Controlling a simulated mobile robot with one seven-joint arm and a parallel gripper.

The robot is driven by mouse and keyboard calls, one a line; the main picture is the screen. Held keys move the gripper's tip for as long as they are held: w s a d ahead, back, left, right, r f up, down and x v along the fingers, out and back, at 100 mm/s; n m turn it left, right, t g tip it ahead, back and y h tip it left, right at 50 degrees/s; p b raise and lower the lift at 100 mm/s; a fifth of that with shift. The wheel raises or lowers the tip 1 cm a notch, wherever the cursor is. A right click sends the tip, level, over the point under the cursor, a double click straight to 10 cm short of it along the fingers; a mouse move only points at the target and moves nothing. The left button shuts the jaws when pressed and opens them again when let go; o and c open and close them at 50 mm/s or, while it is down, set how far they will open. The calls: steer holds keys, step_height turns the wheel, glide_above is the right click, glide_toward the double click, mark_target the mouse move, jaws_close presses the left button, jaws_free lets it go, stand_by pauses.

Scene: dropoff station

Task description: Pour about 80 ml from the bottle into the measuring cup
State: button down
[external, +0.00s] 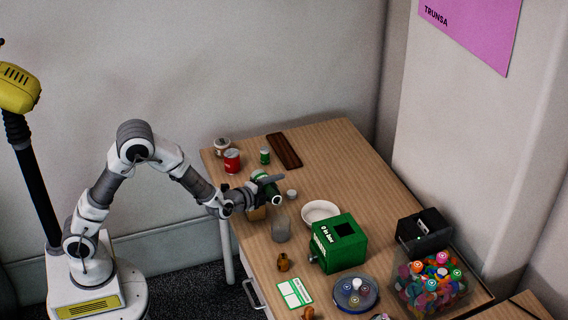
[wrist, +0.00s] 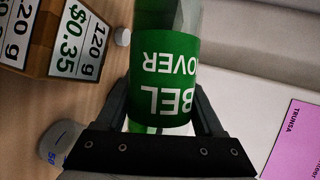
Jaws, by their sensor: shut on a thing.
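My gripper (external: 262,191) is shut on the bottle (external: 268,184), above the table's left part. The bottle has a green label with white lettering in the wrist view (wrist: 165,65). The measuring cup (external: 281,229) is clear grey and stands upright on the table, just below and right of the bottle. A cup with a "50" mark (wrist: 58,142) shows at lower left in the wrist view. I cannot see any stream or the liquid level.
A white bowl (external: 319,212) and a green box (external: 338,246) stand right of the cup. A small amber bottle (external: 283,262) stands in front. A red can (external: 232,161) and dark tray (external: 284,151) are behind. The table's back right is clear.

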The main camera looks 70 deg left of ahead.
steer(key=shift+m+p, duration=0.3)
steer(key=shift+p, duration=0.05)
stand_by(0.5)
steer(key=shift+a, duration=0.7)
steer(key=shift+a+r+m+t+y+p, duration=0.15)
steer(key=shift+r+m+t+y+p, duration=0.2)
steer(key=shift+m+y+p, duration=0.35)
stand_by(1.8)
